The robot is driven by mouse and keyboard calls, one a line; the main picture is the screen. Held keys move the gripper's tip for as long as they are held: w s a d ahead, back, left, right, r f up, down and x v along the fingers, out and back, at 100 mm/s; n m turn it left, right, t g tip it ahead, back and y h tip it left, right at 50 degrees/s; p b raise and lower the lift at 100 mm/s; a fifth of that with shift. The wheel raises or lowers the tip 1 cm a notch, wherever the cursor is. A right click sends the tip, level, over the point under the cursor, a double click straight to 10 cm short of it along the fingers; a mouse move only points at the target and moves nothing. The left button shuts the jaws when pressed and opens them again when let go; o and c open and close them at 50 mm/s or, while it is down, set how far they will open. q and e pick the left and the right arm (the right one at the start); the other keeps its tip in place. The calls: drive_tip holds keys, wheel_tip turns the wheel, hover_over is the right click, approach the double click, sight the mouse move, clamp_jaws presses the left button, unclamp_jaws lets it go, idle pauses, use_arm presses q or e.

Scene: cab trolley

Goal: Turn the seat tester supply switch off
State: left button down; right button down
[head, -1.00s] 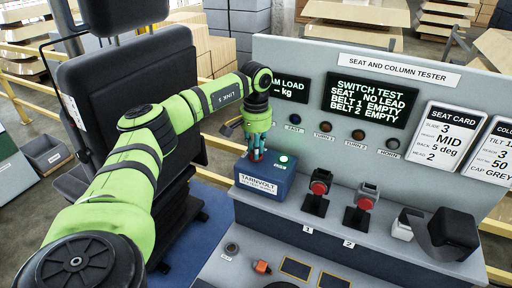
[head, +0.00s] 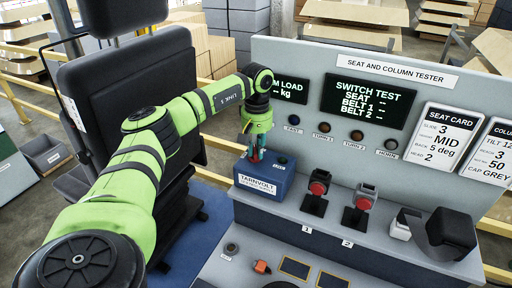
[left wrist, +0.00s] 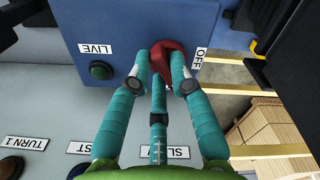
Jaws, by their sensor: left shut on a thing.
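The seat tester supply is a blue box (head: 278,184) labelled TARNVOLT, on the ledge at the tester's left end. It also shows in the left wrist view (left wrist: 120,22). Its red switch knob (left wrist: 166,48) is gripped between the teal fingers of my left gripper (left wrist: 162,72), beside the OFF label (left wrist: 198,58). The lamp (left wrist: 101,70) next to the LIVE label is dark. In the head view my left gripper (head: 256,156) reaches down onto the box top and mostly hides the knob. The SWITCH TEST screen (head: 364,101) shows dashes. My right gripper is not in view.
Red-buttoned buckles (head: 318,188) marked 1 and 2 stand right of the box. The grey tester panel (head: 300,52) rises behind it. A black seat (head: 130,90) stands at left, near my left arm. Yellow rails (head: 22,108) run behind.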

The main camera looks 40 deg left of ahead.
use_arm(q)
drive_tip(key=n, duration=0.5)
drive_tip(key=shift+w+n, duration=0.25)
drive_tip(key=shift+n, duration=0.05)
drive_tip(key=n, duration=0.5)
drive_tip(key=shift+w+a+n+p, duration=0.15)
drive_tip(key=shift+a+n+p, duration=0.05)
drive_tip(key=shift+n+p, duration=0.2)
drive_tip(key=c, duration=1.1)
unclamp_jaws()
wheel_tip(320, 180, up, 12)
drive_tip(key=shift+a, duration=0.1)
